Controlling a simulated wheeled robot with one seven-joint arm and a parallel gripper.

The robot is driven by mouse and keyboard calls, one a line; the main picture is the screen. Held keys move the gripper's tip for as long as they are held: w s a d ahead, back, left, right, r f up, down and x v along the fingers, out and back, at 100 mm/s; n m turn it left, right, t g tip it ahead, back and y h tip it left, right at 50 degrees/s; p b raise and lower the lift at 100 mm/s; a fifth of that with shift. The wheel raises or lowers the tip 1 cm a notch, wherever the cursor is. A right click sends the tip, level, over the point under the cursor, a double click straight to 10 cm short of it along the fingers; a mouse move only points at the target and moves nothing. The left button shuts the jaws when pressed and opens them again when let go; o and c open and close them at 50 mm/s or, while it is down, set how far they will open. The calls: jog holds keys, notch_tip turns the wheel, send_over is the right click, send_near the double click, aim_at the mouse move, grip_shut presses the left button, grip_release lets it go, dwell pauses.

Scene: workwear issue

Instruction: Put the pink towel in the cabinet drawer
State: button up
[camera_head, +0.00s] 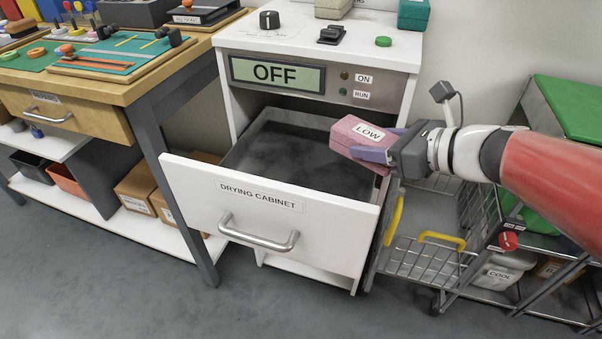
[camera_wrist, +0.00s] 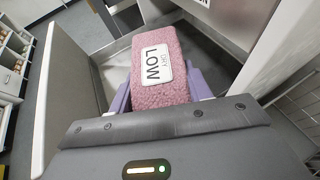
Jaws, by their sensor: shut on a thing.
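The pink towel (camera_head: 352,131) is a folded block with a white label reading LOW. My gripper (camera_head: 372,150) is shut on it and holds it above the right side of the open drawer (camera_head: 270,215). In the wrist view the towel (camera_wrist: 158,75) sits between the purple fingers of my gripper (camera_wrist: 160,95), its label facing up. The drawer belongs to the white drying cabinet (camera_head: 408,52) and is pulled out. Its dark interior looks empty, though the towel and my gripper hide part of its right side. The cabinet's display reads OFF.
A wooden workbench (camera_head: 130,75) stands to the left, with a closed drawer. A wire cart (camera_head: 425,260) with yellow handles stands close to the right of the cabinet. A green-topped unit (camera_head: 570,105) is at the far right. The floor in front is clear.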

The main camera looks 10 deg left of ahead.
notch_tip(320, 180, down, 5)
jog(key=shift+f+b, duration=0.1)
jog(key=shift+b, duration=0.9)
jog(key=p, duration=0.2)
send_over(298, 166)
jog(key=shift+a+f, duration=0.1)
jog(key=shift+f, duration=3.4)
jog(key=shift+f+b, duration=0.15)
jog(key=shift+b, duration=0.15)
jog(key=o, duration=1.1)
jog(key=shift+c, duration=0.2)
